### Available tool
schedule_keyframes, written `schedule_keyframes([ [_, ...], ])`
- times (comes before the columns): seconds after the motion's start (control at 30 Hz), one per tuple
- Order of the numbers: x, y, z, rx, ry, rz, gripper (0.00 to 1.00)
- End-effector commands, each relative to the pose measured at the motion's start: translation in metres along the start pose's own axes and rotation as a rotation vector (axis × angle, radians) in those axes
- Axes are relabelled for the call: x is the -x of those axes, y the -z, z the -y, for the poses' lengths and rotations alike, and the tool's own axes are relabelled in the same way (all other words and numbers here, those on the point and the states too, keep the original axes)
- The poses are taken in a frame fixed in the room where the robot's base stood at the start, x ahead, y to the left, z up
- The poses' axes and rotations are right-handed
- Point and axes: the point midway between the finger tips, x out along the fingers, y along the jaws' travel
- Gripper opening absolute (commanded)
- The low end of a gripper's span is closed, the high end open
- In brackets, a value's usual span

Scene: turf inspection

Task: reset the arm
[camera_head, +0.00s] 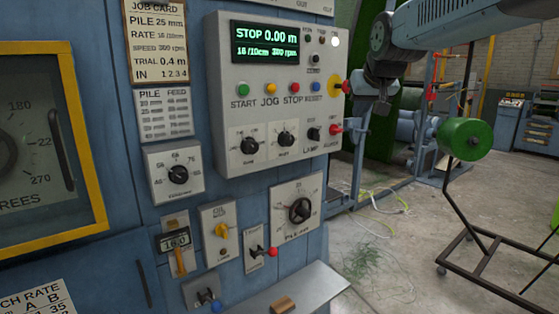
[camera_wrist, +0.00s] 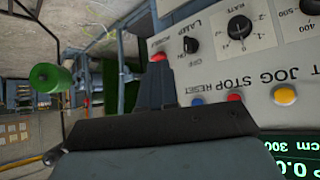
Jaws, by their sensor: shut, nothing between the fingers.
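My gripper (camera_head: 382,106) hangs at the end of my arm (camera_head: 455,28), which comes in from the upper right in the head view. It is beside the right edge of the control panel (camera_head: 222,165), apart from its knobs as far as I can tell. In the wrist view my gripper (camera_wrist: 156,72) shows as dark, closed fingers with nothing held. A red knob (camera_wrist: 158,57) appears just past the fingertips there. The fingers hide part of the panel's edge.
The panel display (camera_head: 264,43) reads STOP 0.00 m. A green roll (camera_head: 465,138) on a frame stands at right. A shelf (camera_head: 285,298) juts out below.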

Motion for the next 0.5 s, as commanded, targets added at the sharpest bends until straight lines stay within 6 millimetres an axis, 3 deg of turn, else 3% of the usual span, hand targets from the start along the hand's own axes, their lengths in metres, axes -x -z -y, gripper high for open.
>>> schedule_keyframes([
  [0.03, 0.011, -0.023, -0.002, -0.005, -0.003, 0.021, 0.0],
  [0.2, 0.035, -0.098, -0.007, -0.019, -0.013, 0.106, 0.0],
  [0.5, 0.065, -0.23, -0.01, -0.044, -0.031, 0.246, 0.0],
])
